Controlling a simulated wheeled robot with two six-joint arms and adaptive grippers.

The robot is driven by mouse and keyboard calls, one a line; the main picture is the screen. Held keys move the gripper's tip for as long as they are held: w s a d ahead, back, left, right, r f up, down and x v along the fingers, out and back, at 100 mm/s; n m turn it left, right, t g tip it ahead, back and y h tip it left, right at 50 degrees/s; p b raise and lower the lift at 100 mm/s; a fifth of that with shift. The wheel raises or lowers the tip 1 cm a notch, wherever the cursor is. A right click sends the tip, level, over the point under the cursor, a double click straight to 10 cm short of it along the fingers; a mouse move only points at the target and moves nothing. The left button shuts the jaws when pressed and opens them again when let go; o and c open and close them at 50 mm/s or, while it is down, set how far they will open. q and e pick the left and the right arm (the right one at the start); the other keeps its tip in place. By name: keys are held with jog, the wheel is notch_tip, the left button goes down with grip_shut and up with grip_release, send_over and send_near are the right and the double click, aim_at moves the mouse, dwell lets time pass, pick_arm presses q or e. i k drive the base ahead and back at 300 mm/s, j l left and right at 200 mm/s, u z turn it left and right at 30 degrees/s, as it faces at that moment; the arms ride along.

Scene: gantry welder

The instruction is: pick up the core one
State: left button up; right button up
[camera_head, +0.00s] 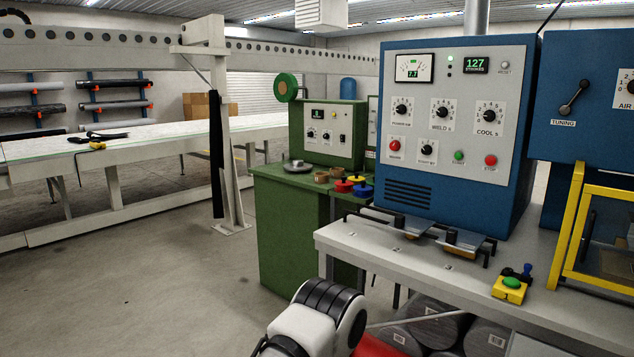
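Small brown ring-like pieces (322,177), which may be cardboard cores, sit on the green cabinet top (268,172) near its front edge. They are small here, and I cannot tell which one is the core named in the task. A white and black link of one of my arms rises at the bottom centre, well in front of the cabinet. Neither of my grippers shows in the head view, so what they hold is hidden.
Red, yellow and blue pieces (358,185) and a grey round piece (297,166) share the cabinet top. A blue welder console (450,130) stands on a grey table (400,257). Dark rolls (440,325) lie below it. Open floor (150,290) lies left.

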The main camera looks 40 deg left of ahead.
aim_at(320, 177)
jog(key=u, duration=1.25)
jog(key=i+u, duration=0.3)
jog(key=i, duration=0.35)
jog(key=i+j+u, duration=0.2)
jog(key=i+u, duration=0.25)
jog(key=i, duration=0.55)
jog(key=i+l+u, duration=0.2)
jog(key=i+u, duration=0.3)
jog(key=i, duration=0.55)
